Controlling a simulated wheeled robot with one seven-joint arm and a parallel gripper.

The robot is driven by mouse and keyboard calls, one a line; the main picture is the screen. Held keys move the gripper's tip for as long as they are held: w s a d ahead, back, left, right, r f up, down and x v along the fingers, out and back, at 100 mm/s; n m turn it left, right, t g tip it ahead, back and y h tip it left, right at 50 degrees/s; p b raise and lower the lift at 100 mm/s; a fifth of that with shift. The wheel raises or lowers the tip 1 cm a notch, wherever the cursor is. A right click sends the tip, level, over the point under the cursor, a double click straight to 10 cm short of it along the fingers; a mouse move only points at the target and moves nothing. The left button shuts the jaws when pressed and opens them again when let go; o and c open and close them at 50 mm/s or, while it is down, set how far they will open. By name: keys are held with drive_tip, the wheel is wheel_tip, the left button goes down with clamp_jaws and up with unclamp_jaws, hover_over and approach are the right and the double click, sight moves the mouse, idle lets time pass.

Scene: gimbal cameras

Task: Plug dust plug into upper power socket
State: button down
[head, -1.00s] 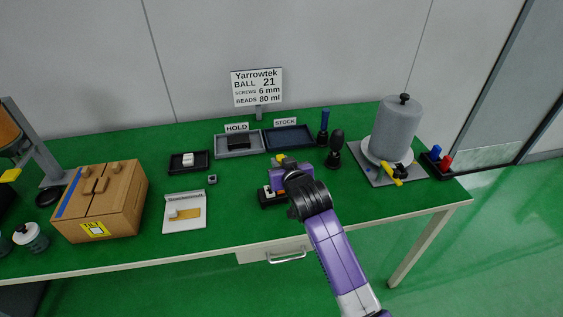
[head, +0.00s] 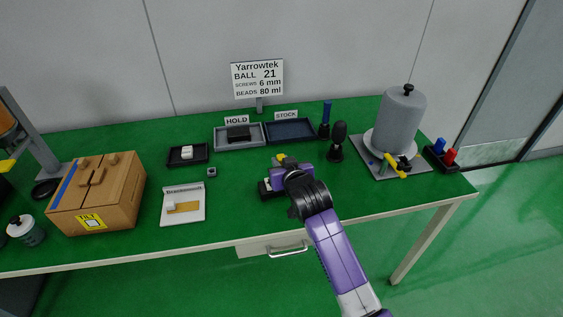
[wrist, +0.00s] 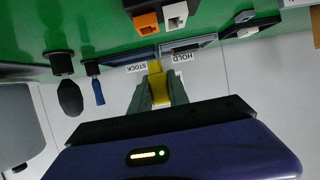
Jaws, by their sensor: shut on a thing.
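My gripper (wrist: 157,88) is shut on a yellow piece, which I take to be the dust plug (wrist: 158,80), standing between its two grey-green fingers. In the head view a bit of yellow (head: 281,157) shows just beyond my purple wrist. An orange block (wrist: 147,22) and a white block (wrist: 175,14) with dark openings are near the top of the wrist view, apart from the held piece. They look like the sockets; I cannot tell which is the upper one. In the head view their dark base (head: 264,189) is mostly hidden by my gripper.
Behind are the HOLD tray (head: 225,145) and the empty STOCK tray (head: 291,135). A blue-handled tool (head: 326,115) and a dark rounded tool (head: 338,142) stand to the right. A cardboard box (head: 118,200) is at left.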

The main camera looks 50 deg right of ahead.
drive_tip(key=shift+f+b, duration=1)
drive_tip(key=shift+f, duration=0.6)
drive_tip(key=shift+f+b, duration=0.55)
drive_tip(key=shift+f, duration=0.8)
idle(1.2)
drive_tip(key=c, duration=1.2)
unclamp_jaws()
drive_tip(key=shift+f, duration=0.1)
drive_tip(key=shift+o, duration=0.2)
drive_tip(key=shift+a, duration=0.1)
drive_tip(key=shift+s, duration=0.1)
drive_tip(key=shift+r+v, duration=0.15)
drive_tip(key=shift+v, duration=1.8)
drive_tip(key=shift+r+v, duration=0.1)
drive_tip(key=shift+v, duration=1.8)
